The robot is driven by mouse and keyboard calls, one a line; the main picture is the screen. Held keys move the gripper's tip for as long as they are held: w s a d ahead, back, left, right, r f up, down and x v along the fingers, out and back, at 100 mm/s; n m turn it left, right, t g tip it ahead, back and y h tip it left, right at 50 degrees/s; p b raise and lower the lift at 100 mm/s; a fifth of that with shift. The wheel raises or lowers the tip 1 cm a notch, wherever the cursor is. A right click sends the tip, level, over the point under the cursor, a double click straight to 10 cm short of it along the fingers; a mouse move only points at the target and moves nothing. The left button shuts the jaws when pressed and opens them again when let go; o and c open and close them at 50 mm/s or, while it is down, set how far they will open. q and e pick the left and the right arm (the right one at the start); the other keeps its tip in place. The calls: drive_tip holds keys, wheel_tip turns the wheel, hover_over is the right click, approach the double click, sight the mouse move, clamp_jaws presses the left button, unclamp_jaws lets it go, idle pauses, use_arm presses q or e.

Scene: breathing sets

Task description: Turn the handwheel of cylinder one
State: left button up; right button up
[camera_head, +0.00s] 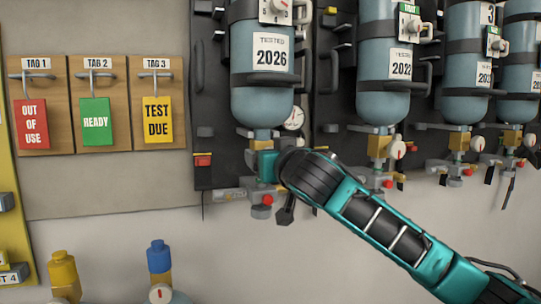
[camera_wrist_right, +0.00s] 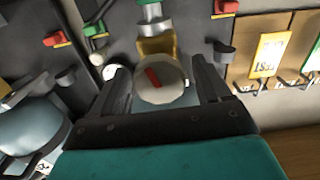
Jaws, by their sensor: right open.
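The leftmost blue cylinder (camera_head: 261,95), labelled TESTED 2026, hangs on the dark wall rack in the head view; I take it as cylinder one, though no number shows. Its handwheel is hidden there behind my right gripper (camera_head: 258,166). In the right wrist view, a round pale handwheel (camera_wrist_right: 160,80) with a red mark sits in front of a brass valve (camera_wrist_right: 156,42). My right gripper (camera_wrist_right: 162,84) is open, with one finger on each side of the wheel. I cannot tell whether the fingers touch it. My left gripper is not in view.
More cylinders (camera_head: 384,90) with similar valves hang to the right. A gauge (camera_head: 294,118) is close to the first cylinder's valve. Tag boards (camera_head: 97,134) hang at left. Yellow-topped (camera_head: 63,272) and blue-topped (camera_head: 159,262) valves stand below.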

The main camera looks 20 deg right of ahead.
drive_tip(key=c, duration=1)
drive_tip(key=shift+o, duration=0.2)
drive_tip(key=shift+f+m, duration=0.1)
drive_tip(key=shift+m, duration=0.5)
drive_tip(key=shift+d+m, duration=0.1)
drive_tip(key=shift+m, duration=1)
drive_tip(key=o, duration=1)
drive_tip(key=shift+c, duration=0.2)
drive_tip(key=shift+s, duration=0.1)
